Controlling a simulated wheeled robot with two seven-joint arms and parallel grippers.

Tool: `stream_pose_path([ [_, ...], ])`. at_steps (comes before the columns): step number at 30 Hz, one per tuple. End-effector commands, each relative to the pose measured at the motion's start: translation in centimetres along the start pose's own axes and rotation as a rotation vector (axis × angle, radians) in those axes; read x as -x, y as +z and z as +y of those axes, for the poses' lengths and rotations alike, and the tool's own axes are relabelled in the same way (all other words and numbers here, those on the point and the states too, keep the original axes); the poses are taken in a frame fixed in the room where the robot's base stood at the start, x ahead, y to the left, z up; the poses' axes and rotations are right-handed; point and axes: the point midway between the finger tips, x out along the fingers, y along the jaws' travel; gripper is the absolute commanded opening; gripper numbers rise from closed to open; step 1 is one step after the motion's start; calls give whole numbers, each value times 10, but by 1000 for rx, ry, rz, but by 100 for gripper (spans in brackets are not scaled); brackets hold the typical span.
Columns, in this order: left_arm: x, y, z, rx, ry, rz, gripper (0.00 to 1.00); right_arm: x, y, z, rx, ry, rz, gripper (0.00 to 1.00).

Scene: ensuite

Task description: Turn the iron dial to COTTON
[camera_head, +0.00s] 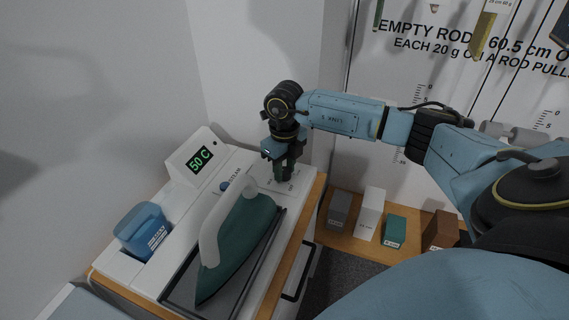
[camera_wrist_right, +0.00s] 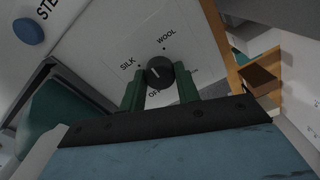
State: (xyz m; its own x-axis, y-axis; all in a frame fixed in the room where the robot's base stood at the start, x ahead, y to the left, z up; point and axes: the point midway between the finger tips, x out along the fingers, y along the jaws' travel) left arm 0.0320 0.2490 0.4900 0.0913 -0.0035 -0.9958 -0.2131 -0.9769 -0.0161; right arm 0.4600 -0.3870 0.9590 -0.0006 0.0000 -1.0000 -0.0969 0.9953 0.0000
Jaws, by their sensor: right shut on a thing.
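The iron dial (camera_wrist_right: 159,70) is a small dark round knob on a pale panel. The labels SILK, WOOL and part of OFF show around it in the right wrist view; I cannot see COTTON. A faint light mark shows on the knob, but I cannot tell which label it points to. My right gripper (camera_head: 284,176) points down at the panel, its two green fingers shut on the dial from both sides; it also shows in the right wrist view (camera_wrist_right: 160,84). In the head view the gripper hides the dial. The green iron (camera_head: 238,252) with its white handle rests left of the gripper. My left gripper is out of view.
A blue button (camera_wrist_right: 28,31) labelled STE... is near the dial. Several blocks sit on a wooden shelf (camera_head: 345,238) to the right. A wall is behind.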

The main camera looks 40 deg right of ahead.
Motion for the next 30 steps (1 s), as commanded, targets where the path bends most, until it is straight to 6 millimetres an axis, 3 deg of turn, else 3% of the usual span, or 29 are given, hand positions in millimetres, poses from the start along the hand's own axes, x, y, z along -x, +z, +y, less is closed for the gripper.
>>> stream_pose_path([
  [30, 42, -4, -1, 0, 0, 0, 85, 3, 0, -1, -967, 0, -2, 9],
])
